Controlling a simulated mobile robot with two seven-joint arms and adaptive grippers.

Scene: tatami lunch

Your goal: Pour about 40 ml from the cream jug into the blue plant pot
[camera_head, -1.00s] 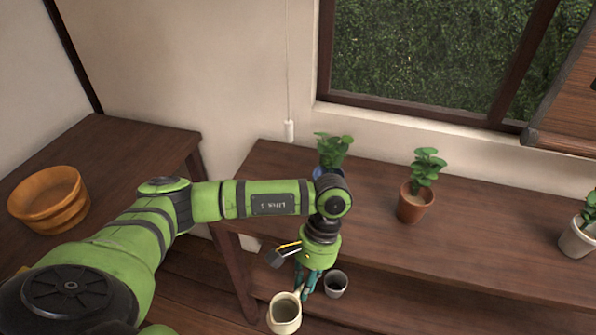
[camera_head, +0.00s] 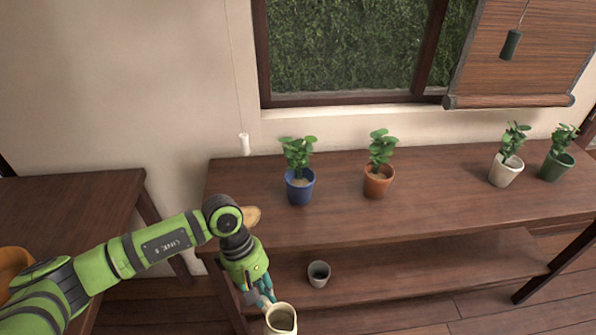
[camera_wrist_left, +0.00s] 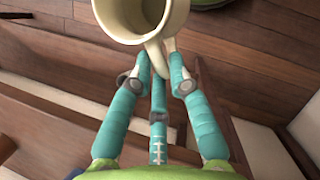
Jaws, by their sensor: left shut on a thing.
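The cream jug (camera_head: 281,320) is at the bottom of the head view, in front of the shelf table, its open mouth facing up. Its lower part is cut off by the picture edge. My left gripper (camera_head: 265,296) is shut on the jug's handle. In the left wrist view the jug (camera_wrist_left: 105,14) is at the top, with its handle between the teal fingers (camera_wrist_left: 158,75). The blue plant pot (camera_head: 300,190) stands upright on the table top with a leafy plant, beyond and above the gripper, apart from the jug. My right gripper is not in view.
A terracotta pot (camera_head: 378,184), a white pot (camera_head: 504,174) and a green pot (camera_head: 556,168) stand farther right on the table (camera_head: 440,205). A grey cup (camera_head: 319,274) is on the lower shelf. A wooden object (camera_head: 250,215) lies behind my arm. An orange-brown tub (camera_head: 12,266) is at left.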

